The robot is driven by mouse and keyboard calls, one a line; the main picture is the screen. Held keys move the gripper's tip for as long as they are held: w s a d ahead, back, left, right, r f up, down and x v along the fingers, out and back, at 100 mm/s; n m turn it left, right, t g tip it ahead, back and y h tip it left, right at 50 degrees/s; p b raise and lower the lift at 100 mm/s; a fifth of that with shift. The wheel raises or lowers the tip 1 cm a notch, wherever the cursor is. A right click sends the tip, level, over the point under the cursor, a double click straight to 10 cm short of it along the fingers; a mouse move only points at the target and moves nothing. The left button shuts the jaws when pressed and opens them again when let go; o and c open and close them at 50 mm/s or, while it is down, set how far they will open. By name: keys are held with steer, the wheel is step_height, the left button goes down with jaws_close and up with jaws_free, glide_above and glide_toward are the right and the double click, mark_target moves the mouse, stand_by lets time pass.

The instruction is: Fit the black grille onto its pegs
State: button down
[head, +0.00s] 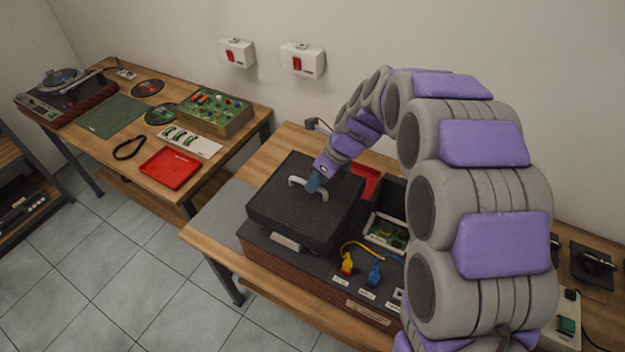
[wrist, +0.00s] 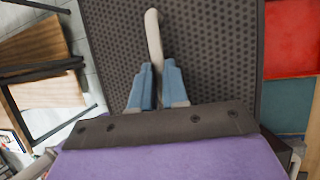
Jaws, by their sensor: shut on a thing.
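The black grille (head: 300,222) is a dark perforated panel with a pale curved handle (head: 308,186) on its face. It is over the left part of a dark unit with wood-coloured sides (head: 340,292) on the table. My gripper (head: 314,183) is shut on the handle. In the wrist view, the blue fingers (wrist: 158,82) close on the lower part of the pale handle (wrist: 154,40), and the grille (wrist: 205,45) fills the middle. The pegs are hidden. I cannot tell whether the grille touches the unit.
A yellow plug (head: 347,264) and a blue plug (head: 374,273) stand on the unit, right of the grille. A green circuit board (head: 386,232) lies behind them. A red tray (head: 170,168) and a turntable (head: 66,86) are on the left table. My arm hides the unit's right part.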

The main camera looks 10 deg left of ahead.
mark_target(298, 192)
steer(key=shift+a+f, duration=0.2)
steer(key=shift+a, duration=1.2)
steer(key=shift+d+r+p, duration=0.15)
steer(key=shift+d+p, duration=0.4)
steer(key=shift+d, duration=0.25)
steer(key=shift+s+a+p, duration=0.1)
steer(key=shift+a+p, duration=0.25)
steer(key=shift+a, duration=0.8)
steer(key=shift+d, duration=0.75)
steer(key=shift+a+f, duration=0.65)
steer(key=shift+f, duration=0.1)
steer(key=shift+d+f, duration=0.1)
steer(key=shift+d, duration=0.05)
steer(key=c, duration=1.2)
jaws_free()
steer(key=shift+d, duration=0.35)
steer(key=shift+o, duration=0.7)
steer(key=shift+a, duration=0.15)
